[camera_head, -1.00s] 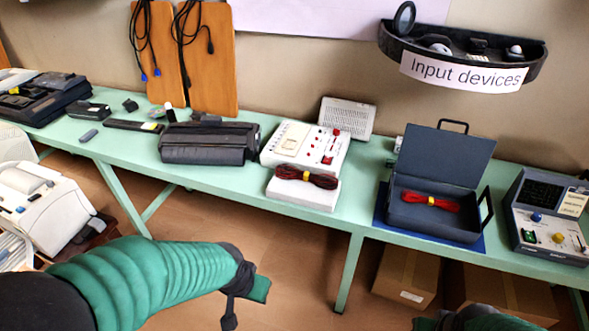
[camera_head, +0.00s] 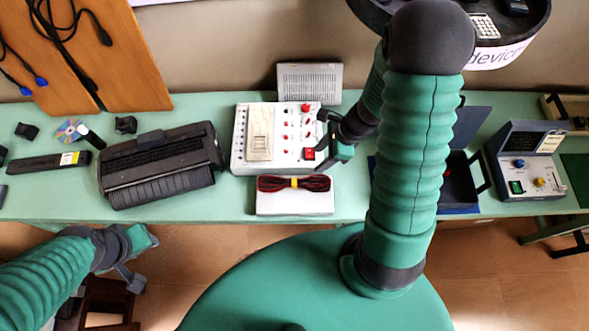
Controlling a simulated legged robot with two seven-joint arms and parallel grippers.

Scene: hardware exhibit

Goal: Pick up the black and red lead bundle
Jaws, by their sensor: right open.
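The black and red lead bundle (camera_head: 268,183), with a yellow band around its middle, lies on a white box (camera_head: 295,204) at the front of the green table. My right gripper (camera_head: 323,140) is open and empty. It is above and to the right of the bundle, by the right side of the white panel device (camera_head: 259,146), apart from the bundle. My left gripper (camera_head: 140,259) is low at the left, in front of the table and away from the bundle.
A dark printer (camera_head: 158,172) stands left of the box. A dark case (camera_head: 459,183) is partly hidden behind my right arm. A control unit (camera_head: 527,165) stands farther right. A grey vented box (camera_head: 309,83) stands behind the panel device.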

